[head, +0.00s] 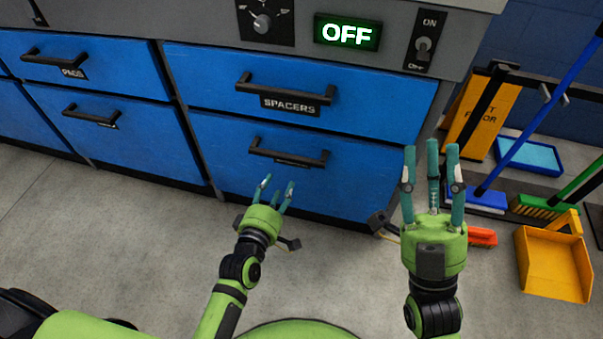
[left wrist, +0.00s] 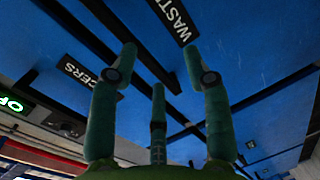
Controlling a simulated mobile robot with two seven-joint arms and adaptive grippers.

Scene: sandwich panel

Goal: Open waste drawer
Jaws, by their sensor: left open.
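The waste drawer (head: 231,145) is the blue lower drawer beneath the one labelled SPACERS. It looks shut, flush with the cabinet front. Its dark bar handle (head: 290,153) partly hides its label in the head view. In the left wrist view the WASTE label (left wrist: 172,20) is readable beside the dark handle (left wrist: 133,47). My left gripper (head: 277,186) is open, just below and in front of this handle, with its fingers pointing at the drawer. In the left wrist view the handle crosses between the fingertips; contact cannot be told. My right gripper (head: 432,155) is open and empty, right of the drawer.
The SPACERS drawer (head: 215,70) is above, and other blue drawers (head: 140,140) are at left. A control panel with an OFF display (head: 347,34) tops the cabinet. Brooms, a yellow dustpan (head: 553,263) and a yellow floor sign (head: 482,115) stand at right. Floor at left is clear.

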